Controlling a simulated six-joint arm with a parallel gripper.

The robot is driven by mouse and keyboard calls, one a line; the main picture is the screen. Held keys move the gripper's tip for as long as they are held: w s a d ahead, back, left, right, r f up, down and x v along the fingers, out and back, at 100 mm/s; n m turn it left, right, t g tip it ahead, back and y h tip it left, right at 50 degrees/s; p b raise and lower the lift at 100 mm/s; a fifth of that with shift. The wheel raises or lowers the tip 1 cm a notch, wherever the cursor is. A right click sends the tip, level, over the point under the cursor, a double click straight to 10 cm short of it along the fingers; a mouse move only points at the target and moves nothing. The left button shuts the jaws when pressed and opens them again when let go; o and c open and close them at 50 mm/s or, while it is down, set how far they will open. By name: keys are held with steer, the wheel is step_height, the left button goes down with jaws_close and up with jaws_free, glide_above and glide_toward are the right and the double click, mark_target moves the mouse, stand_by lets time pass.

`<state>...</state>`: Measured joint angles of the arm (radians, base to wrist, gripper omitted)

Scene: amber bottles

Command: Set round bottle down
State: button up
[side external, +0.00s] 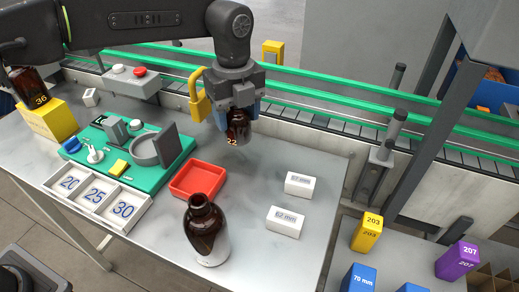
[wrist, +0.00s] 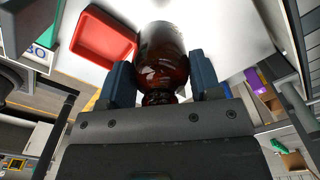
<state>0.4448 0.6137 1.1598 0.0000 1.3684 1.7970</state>
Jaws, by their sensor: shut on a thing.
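My gripper (side external: 238,112) is shut on a dark amber round bottle (side external: 238,131) marked 22, above the back part of the grey table (side external: 275,165). The bottle hangs upright with its base down. I cannot tell whether its base touches the table. In the wrist view, the held bottle (wrist: 162,55) lies between the two blue fingers of my gripper (wrist: 162,80), with its neck toward me. A second amber bottle (side external: 206,235) stands upright at the table's front. A third, marked 36 (side external: 30,88), stands on a yellow block at the far left.
A red tray (side external: 182,194) is empty in front of the held bottle; it also shows in the wrist view (wrist: 100,38). Two white 62 mm blocks (side external: 286,221) lie to the right. A green fixture (side external: 170,176) is left. A conveyor (side external: 310,118) runs behind.

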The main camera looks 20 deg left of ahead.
steer(key=shift+s+d+f, duration=0.1)
steer(key=shift+d+f, duration=0.75)
steer(key=shift+f, duration=0.3)
steer(key=shift+s+d+f, duration=0.1)
steer(key=shift+d+f, duration=0.7)
steer(key=shift+f, duration=0.4)
steer(key=shift+d+f, duration=0.85)
steer(key=shift+f, duration=0.3)
steer(key=shift+f, duration=0.15)
steer(key=o, duration=1)
steer(key=shift+c, duration=0.2)
